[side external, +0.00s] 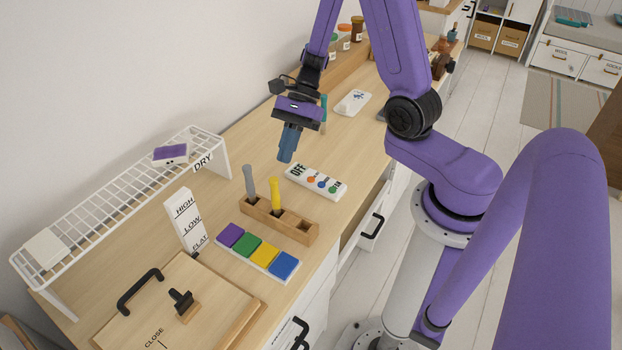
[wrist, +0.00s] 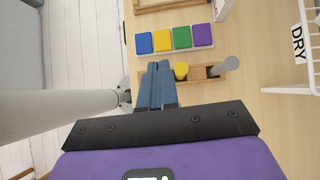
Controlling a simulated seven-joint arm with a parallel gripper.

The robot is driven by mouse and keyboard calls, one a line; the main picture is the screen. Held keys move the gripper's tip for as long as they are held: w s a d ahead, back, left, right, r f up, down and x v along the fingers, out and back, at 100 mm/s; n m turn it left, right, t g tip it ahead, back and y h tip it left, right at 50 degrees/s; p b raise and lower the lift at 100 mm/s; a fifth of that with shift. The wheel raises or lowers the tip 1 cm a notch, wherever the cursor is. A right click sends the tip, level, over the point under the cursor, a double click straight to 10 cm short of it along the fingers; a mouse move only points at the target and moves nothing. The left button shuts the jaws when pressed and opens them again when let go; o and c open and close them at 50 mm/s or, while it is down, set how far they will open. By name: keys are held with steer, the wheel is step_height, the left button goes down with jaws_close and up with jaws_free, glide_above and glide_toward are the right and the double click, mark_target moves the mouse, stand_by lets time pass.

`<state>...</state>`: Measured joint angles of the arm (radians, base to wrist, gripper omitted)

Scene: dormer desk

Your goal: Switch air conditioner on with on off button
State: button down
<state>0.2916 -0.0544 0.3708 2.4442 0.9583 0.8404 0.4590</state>
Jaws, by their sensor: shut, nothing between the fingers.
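A white device with a blue mark (side external: 352,102) lies on the desk toward the back; the mark is too small to read, and I cannot tell if it is the air conditioner control. A white panel marked OFF with coloured round spots (side external: 316,181) lies nearer, beside the wooden holder. In the wrist view the shut fingers (wrist: 156,66) show, and neither white item is visible there.
A wooden holder (side external: 303,230) carries a grey and a yellow peg. A strip of coloured squares (side external: 257,252), a HIGH/LOW/FLAT block (side external: 184,220), a white wire rack marked DRY (side external: 130,190) and a wooden lid with a black handle (side external: 205,287) stand nearby. Jars line the back.

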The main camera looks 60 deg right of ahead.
steer(key=w+d+f+m+t, duration=0.35)
steer(key=d+m, duration=0.25)
steer(key=m, duration=0.3)
steer(key=m+t+h, duration=0.3)
steer(key=m+t, duration=0.2)
steer(key=m, duration=0.6)
glide_above(314, 178)
step_height(314, 178, down, 4)
steer(key=f, duration=0.1)
steer(key=shift+r+g, duration=0.25)
steer(key=shift+f, duration=0.1)
steer(key=shift+f, duration=4.35)
steer(key=shift+f, duration=0.1)
steer(key=shift+f, duration=0.3)
